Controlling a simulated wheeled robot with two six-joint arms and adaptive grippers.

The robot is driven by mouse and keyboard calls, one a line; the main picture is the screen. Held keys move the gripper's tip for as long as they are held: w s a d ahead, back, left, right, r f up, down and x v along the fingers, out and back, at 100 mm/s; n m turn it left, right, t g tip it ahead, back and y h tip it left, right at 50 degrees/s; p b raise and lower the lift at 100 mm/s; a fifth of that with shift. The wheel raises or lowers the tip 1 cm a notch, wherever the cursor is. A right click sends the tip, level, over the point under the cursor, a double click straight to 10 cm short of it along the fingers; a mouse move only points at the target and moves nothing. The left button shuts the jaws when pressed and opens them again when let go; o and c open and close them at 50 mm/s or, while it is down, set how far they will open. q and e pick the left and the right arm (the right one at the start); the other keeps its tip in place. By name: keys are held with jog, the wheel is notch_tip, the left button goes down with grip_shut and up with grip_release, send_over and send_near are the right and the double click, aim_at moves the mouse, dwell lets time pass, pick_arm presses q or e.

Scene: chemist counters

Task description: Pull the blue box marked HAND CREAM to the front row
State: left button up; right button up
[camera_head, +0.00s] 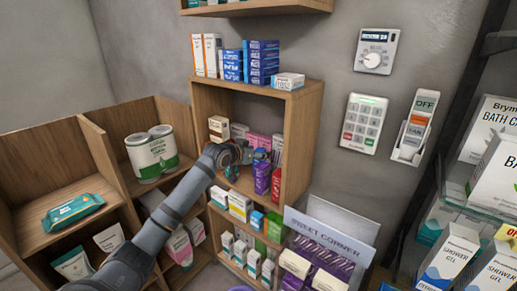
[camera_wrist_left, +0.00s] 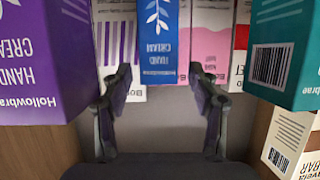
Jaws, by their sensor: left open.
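The blue box marked HAND CREAM (camera_wrist_left: 164,42) shows upside down at the top middle of the left wrist view, in a back row. It has a white leaf drawing. My left gripper (camera_wrist_left: 160,84) is open and empty, its fingertips apart in front of the blue box, one toward each side. In the head view my left gripper (camera_head: 257,156) is inside the wooden shelf compartment; it and the arm hide much of that row, and I cannot pick out the blue box there. My right gripper is not in view.
A purple HAND CREAM box (camera_wrist_left: 38,62) and a teal box (camera_wrist_left: 285,52) stand nearer on either side of the gripper. A striped box (camera_wrist_left: 116,38) and a pink box (camera_wrist_left: 210,42) flank the blue one. The compartment's right wall (camera_head: 301,145) is close.

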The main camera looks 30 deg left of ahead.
pick_arm(q)
jog(key=shift+w+f, duration=0.2)
jog(key=shift+w, duration=0.2)
grip_shut()
jog(key=shift+s, duration=0.1)
